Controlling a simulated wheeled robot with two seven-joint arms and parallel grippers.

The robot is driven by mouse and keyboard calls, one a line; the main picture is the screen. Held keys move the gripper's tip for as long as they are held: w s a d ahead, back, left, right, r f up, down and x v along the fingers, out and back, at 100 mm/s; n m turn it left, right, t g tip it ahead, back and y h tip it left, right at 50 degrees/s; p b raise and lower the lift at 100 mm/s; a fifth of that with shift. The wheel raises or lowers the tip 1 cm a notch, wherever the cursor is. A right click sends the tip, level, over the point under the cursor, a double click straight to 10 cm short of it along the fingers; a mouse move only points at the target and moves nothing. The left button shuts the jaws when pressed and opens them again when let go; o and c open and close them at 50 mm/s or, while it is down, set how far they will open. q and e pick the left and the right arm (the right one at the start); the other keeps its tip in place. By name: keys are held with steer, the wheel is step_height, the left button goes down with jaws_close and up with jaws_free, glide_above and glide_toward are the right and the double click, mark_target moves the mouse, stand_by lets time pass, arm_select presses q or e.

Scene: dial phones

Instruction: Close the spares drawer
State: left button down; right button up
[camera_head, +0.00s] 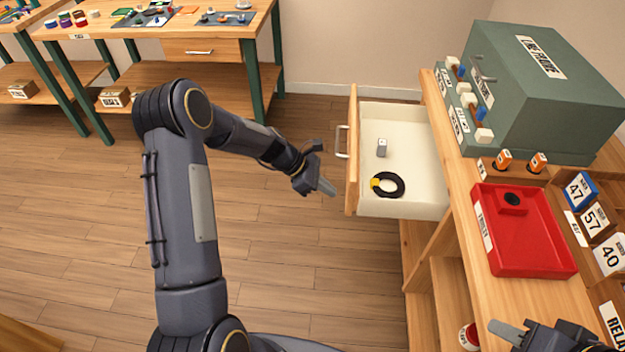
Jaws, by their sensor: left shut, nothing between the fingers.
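The spares drawer (408,118) is pulled out from the right-hand bench, showing its pale inside. Its wooden front (353,165) faces left and carries a metal handle (341,142). A black ring with a yellow part (396,186) and a small grey block (382,148) lie in it. My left gripper (328,188) is shut and empty, just left of the drawer front and below the handle in the picture, apparently not touching it. My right gripper (508,331) is at the bottom right over the bench edge; its fingers are partly cut off.
The right-hand bench holds a grey-green line feeder box (540,90), a red tray (545,258) and number cards (580,190). Open shelves are under it. Another bench (180,45) with a closed drawer stands at the back left. The wooden floor (90,210) left of the drawer is clear.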

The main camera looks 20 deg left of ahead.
arm_select(q)
steer(key=shift+w+d+r, duration=0.1)
steer(key=shift+w+d, duration=0.05)
steer(key=shift+d, duration=0.5)
steer(key=shift+w+d, duration=0.15)
steer(key=shift+d, duration=0.45)
steer(key=w+d+p, duration=0.1)
steer(key=w+d, duration=0.1)
steer(key=d, duration=0.6)
steer(key=w+d+p, duration=0.1)
steer(key=w+d, duration=0.2)
steer(key=d, duration=0.5)
steer(key=w+d+p, duration=0.1)
steer(key=w+d, duration=0.1)
steer(key=d, duration=0.7)
steer(key=shift+w, duration=0.15)
